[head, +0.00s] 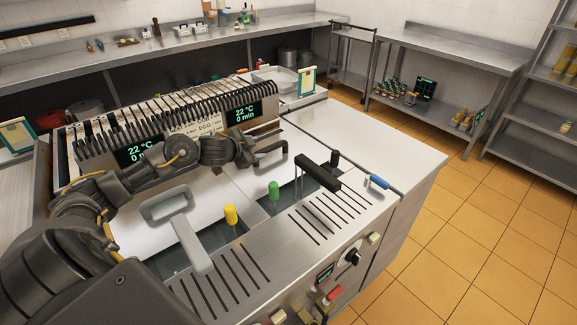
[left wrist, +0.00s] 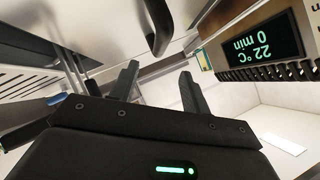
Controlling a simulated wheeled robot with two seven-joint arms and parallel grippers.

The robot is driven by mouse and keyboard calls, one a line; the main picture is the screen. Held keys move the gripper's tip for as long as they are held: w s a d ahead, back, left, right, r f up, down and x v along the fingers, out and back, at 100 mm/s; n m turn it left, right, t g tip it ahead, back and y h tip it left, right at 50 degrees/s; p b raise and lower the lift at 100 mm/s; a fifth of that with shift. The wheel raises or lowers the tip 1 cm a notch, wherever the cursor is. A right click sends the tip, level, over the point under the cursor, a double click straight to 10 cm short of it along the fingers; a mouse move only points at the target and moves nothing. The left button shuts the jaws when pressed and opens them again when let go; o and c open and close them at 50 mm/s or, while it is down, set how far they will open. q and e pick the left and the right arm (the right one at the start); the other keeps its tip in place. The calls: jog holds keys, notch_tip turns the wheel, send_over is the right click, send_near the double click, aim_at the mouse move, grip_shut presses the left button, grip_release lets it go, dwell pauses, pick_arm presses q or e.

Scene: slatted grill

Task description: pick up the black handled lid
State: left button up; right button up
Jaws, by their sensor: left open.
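The black handled lid (head: 245,188) is a flat steel plate in the counter, with a dark handle (head: 281,164) standing up from it. In the left wrist view the curved black handle (left wrist: 157,27) shows at the top, against the pale steel lid (left wrist: 105,22). My left gripper (head: 273,149) is just behind the handle in the head view. It also shows in the left wrist view (left wrist: 158,82), its two fingers apart with nothing between them. The handle appears beyond the fingertips; I see no contact. My right gripper is not in view.
A slatted grill unit (head: 185,112) with displays stands behind my left arm. A grey handle (head: 180,228), yellow handle (head: 230,215), green handle (head: 274,191), black T-shaped handle (head: 318,172) and blue handle (head: 378,181) rise around the counter's front. The counter's right side (head: 400,155) is clear.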

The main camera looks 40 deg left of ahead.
aim_at(268, 148)
pick_arm(q)
jog(key=x, duration=0.5)
jog(key=shift+w+a+f, duration=0.15)
jog(key=shift+a+f, duration=0.05)
jog(key=shift+f, duration=0.05)
jog(key=shift+p+x, duration=0.8)
jog(key=shift+x, duration=1.8)
jog(key=shift+f, duration=0.1)
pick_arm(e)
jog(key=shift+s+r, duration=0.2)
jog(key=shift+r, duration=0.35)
pick_arm(q)
jog(key=shift+a, duration=0.1)
grip_shut()
